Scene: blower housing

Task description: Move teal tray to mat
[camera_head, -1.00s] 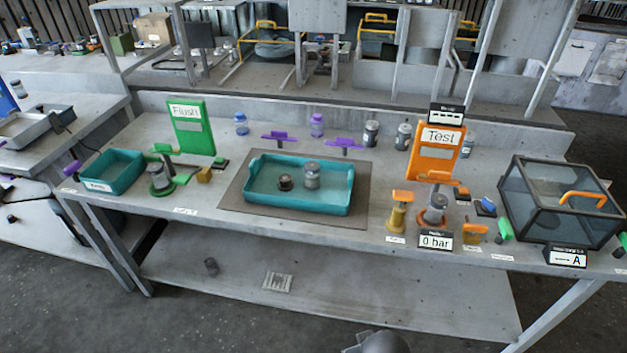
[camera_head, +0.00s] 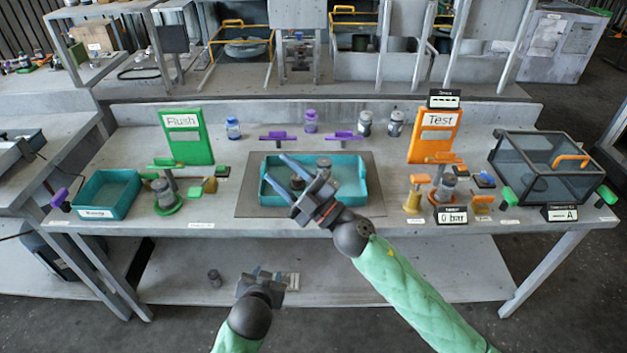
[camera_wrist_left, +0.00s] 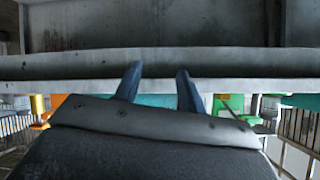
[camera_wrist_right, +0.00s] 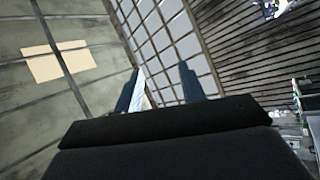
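A teal tray (camera_head: 352,190) lies on the grey-brown mat (camera_head: 377,200) in the middle of the bench. It holds a grey canister and a small dark part, partly hidden by my right gripper. My right gripper (camera_head: 281,170) is open with its fingers over the tray in the head view; whether it touches is unclear. Its wrist view shows only background between spread fingers. My left gripper (camera_head: 258,270) is low, in front of the bench, open and empty. In its wrist view the bench edge (camera_wrist_left: 220,85) crosses beyond the fingers.
A smaller teal bin (camera_head: 108,192) with a label stands at the left. A green Flush panel (camera_head: 188,138) and an orange Test panel (camera_head: 436,135) stand either side of the mat. A clear-walled box (camera_head: 545,170) is at the right. Purple handles (camera_head: 277,138) and bottles line the back.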

